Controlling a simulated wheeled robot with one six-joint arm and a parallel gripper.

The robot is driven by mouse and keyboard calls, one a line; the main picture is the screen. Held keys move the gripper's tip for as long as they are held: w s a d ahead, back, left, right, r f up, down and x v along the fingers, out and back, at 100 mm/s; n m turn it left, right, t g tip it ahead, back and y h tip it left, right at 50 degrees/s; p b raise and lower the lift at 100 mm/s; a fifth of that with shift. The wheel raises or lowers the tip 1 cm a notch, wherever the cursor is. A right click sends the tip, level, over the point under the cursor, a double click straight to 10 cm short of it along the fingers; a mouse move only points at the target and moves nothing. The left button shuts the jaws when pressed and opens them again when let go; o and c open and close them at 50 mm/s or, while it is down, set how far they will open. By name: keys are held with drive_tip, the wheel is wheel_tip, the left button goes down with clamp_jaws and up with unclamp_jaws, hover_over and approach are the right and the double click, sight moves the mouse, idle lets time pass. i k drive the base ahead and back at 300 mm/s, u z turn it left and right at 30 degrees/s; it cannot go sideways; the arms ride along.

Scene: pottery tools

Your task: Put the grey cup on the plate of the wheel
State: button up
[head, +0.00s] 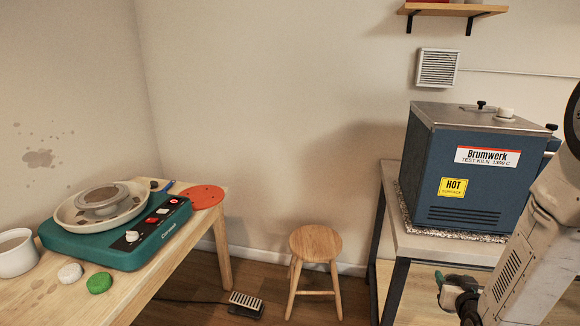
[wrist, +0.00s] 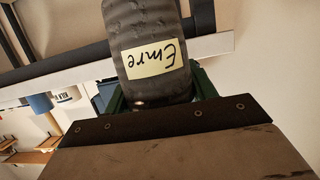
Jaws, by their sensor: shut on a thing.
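A grey cup (wrist: 150,25) with a cream label reading "Emre" is in my gripper (wrist: 160,92) in the wrist view. The green fingers are shut on it, one on each side. In the head view my gripper (head: 458,285) is low at the right, in front of the kiln's table; the cup there is too small and covered to make out clearly. The wheel (head: 125,245) is a teal machine on the wooden table at the left. Its round grey-brown plate (head: 103,201) sits inside a pale splash pan (head: 68,216), far to the left of my gripper.
A white tub (head: 15,252), a white lump (head: 70,273), a green lump (head: 99,283) and an orange disc (head: 203,197) lie around the wheel. A stool (head: 315,244) and a foot pedal (head: 245,304) stand on the floor between the tables. A blue kiln (head: 470,170) stands at the right.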

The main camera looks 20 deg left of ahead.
sight(102, 194)
drive_tip(key=u, duration=0.9)
drive_tip(key=i, duration=1.4)
drive_tip(key=u, duration=0.45)
